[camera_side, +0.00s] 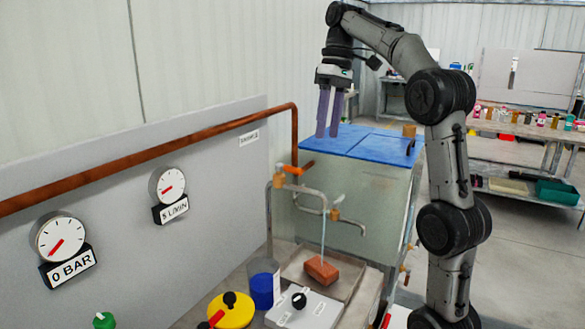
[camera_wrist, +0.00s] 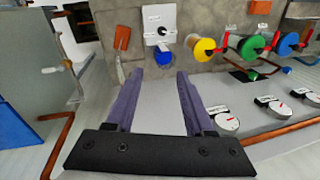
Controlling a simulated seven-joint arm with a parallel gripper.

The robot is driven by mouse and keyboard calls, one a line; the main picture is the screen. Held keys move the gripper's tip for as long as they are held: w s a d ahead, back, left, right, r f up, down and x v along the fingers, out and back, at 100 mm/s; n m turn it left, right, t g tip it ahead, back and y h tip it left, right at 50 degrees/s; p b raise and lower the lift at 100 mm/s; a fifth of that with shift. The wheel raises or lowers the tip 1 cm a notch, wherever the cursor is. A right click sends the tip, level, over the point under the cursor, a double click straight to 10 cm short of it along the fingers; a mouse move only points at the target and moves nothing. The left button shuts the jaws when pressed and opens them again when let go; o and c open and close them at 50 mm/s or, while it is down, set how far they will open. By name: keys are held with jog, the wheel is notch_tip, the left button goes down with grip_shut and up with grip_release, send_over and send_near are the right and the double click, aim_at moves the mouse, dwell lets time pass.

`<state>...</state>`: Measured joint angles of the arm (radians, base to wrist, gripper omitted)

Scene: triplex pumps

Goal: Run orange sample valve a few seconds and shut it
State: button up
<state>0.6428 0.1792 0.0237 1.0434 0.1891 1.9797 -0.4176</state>
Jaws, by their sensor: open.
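The orange valve handle (camera_side: 293,168) sits on a fitting at the lower end of the copper pipe in the side view. It points roughly sideways, and I cannot tell from it whether the valve is open or shut. Grey curved spout pipes (camera_side: 309,191) with a brass fitting stand below it. A thin pale vertical line drops from there toward a tray; I cannot tell whether it is liquid or a tube. My gripper (camera_side: 329,135) is open and empty, above and to the right of the handle, fingers pointing down. Its purple fingers also show in the wrist view (camera_wrist: 158,73).
A reddish brick (camera_side: 321,269) lies on the tray. A beaker with blue contents (camera_side: 264,285) and a yellow wheel (camera_side: 231,311) stand in front. A blue-topped tank (camera_side: 362,142) is behind. Dials read "0 BAR" (camera_side: 60,236) and apparently "5 L/MIN" (camera_side: 168,186). The copper pipe (camera_side: 150,145) spans the panel.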

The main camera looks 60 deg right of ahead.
jog(key=c, duration=0.3)
jog(key=w, duration=0.1)
jog(key=w+r+n+t, duration=0.1)
jog(key=shift+w+r+n+y, duration=0.25)
jog(key=shift+w+n+y, duration=0.05)
jog(key=c, duration=0.5)
jog(key=shift+n+t+y, duration=0.4)
jog(key=shift+t+y, duration=0.1)
jog(key=shift+t, duration=0.4)
jog(key=w+d, duration=0.1)
jog(key=d, duration=0.1)
jog(key=w+d, duration=0.2)
jog(key=shift+w+d, duration=0.2)
jog(key=shift+d, duration=0.1)
grip_shut()
jog(key=d+f+m+t, duration=0.15)
jog(key=d+f, duration=0.35)
jog(key=d, duration=0.8)
jog(key=w+a+f, duration=0.4)
jog(key=a+f, duration=0.4)
jog(key=f, duration=0.1)
jog(key=shift+w+y, duration=0.35)
jog(key=shift+y, duration=0.05)
